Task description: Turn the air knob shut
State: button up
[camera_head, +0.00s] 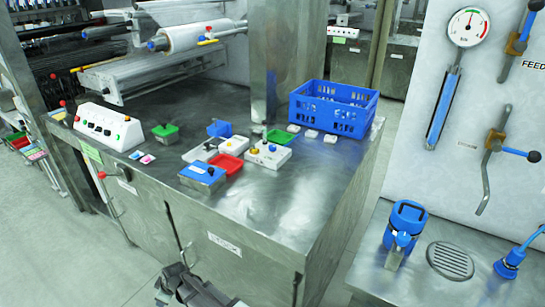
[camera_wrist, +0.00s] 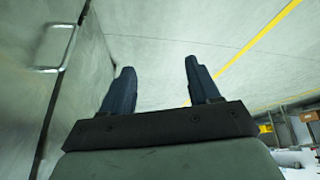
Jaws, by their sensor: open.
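No knob in view carries a label I can read as air. In the head view, a round gauge (camera_head: 467,27) with a blue tube (camera_head: 443,108) below it hangs on the pale wall panel at right. Two lever valves with blue-ended handles, an upper one (camera_head: 520,38) and a lower one (camera_head: 494,150), are mounted right of it. A white box with a yellow knob (camera_head: 268,155) sits on the steel bench. My gripper (camera_wrist: 159,66) shows in the wrist view with two dark fingers spread apart and nothing between them. It is low, beside a steel cabinet face, away from these controls.
The steel bench (camera_head: 265,215) holds a blue crate (camera_head: 333,108), a white button box (camera_head: 108,127) and several small trays. A blue device (camera_head: 404,228) and a round drain grate (camera_head: 450,260) are on the right counter. A metal handle (camera_wrist: 58,48) sticks out from the cabinet.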

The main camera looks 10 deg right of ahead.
jog(key=w+a+r+n+t+y, duration=0.1)
jog(key=w+a+r+n, duration=0.1)
jog(key=w+a+r, duration=0.4)
jog(key=w+a+r+n, duration=0.2)
jog(key=w+a+r, duration=0.2)
jog(key=w+r, duration=0.3)
jog(key=w+d+r+n, duration=0.1)
jog(key=w+d+r, duration=0.2)
jog(key=w+r, duration=0.35)
jog(key=w+d+r+n+h, duration=0.1)
jog(key=w+d+r, duration=0.35)
jog(key=r, duration=0.25)
jog(key=w+d+r+n, duration=0.1)
jog(key=w+d+r, duration=0.1)
jog(key=w+r, duration=0.45)
notch_tip(320, 180, up, 14)
jog(key=f+m+g+h, duration=0.1)
jog(key=m+g+h, duration=0.1)
jog(key=g+h, duration=0.2)
send_over(272, 146)
notch_tip(272, 146, down, 12)
jog(key=shift+w+d+f, duration=0.1)
jog(key=shift+w, duration=0.05)
